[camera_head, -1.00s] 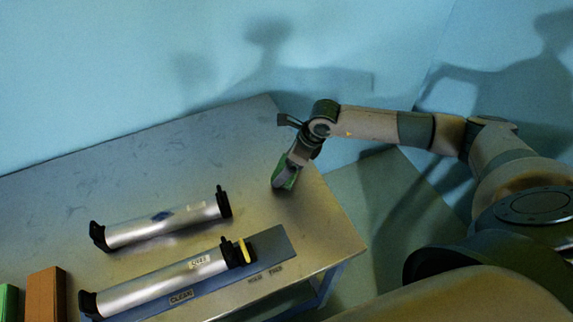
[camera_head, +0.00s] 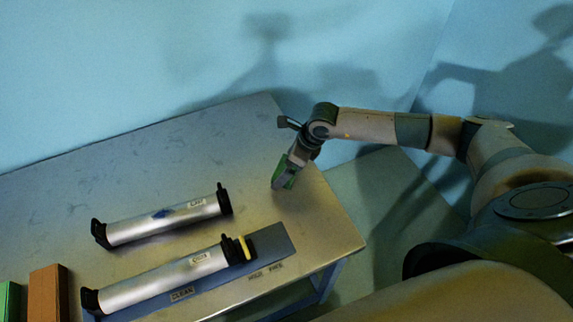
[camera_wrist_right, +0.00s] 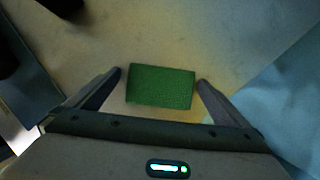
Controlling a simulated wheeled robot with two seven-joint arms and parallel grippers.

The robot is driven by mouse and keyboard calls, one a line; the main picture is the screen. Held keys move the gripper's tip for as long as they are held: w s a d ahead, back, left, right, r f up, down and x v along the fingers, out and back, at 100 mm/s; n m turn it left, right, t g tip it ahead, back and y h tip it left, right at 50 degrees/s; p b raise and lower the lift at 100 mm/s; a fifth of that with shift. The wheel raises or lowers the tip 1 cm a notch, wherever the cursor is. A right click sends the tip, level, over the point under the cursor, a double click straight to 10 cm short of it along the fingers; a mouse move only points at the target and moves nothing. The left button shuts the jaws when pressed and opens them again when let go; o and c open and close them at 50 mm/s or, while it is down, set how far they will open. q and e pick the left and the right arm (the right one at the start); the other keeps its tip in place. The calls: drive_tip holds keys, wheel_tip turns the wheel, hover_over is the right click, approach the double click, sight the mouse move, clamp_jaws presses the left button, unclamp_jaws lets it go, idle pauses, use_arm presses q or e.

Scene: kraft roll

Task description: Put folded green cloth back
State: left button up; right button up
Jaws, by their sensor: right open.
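The folded green cloth (camera_wrist_right: 160,86) is a small flat rectangle on the table. In the right wrist view it lies between the two spread fingers of my right gripper (camera_wrist_right: 161,86), with a gap on each side. In the head view my right gripper (camera_head: 282,184) points down near the table's right end, and a green patch of the cloth (camera_head: 289,178) shows beside its fingers, partly hidden. My left gripper is not in the head view.
Two silver rollers with black end brackets lie to the left, the rear one (camera_head: 165,219) on the bare grey table (camera_head: 130,165) and the front one (camera_head: 165,280) on a blue strip (camera_head: 272,243) with labels. Brown (camera_head: 48,292) and green (camera_head: 9,301) blocks stand at the lower left.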

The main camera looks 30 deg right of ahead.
drive_tip(key=shift+d+r+b, duration=0.1)
drive_tip(key=shift+r+b, duration=0.15)
drive_tip(key=shift+b, duration=0.05)
drive_tip(key=b+v, duration=0.4)
drive_tip(key=v, duration=0.7)
drive_tip(key=shift+r, duration=0.3)
drive_tip(key=shift+s+r, duration=0.1)
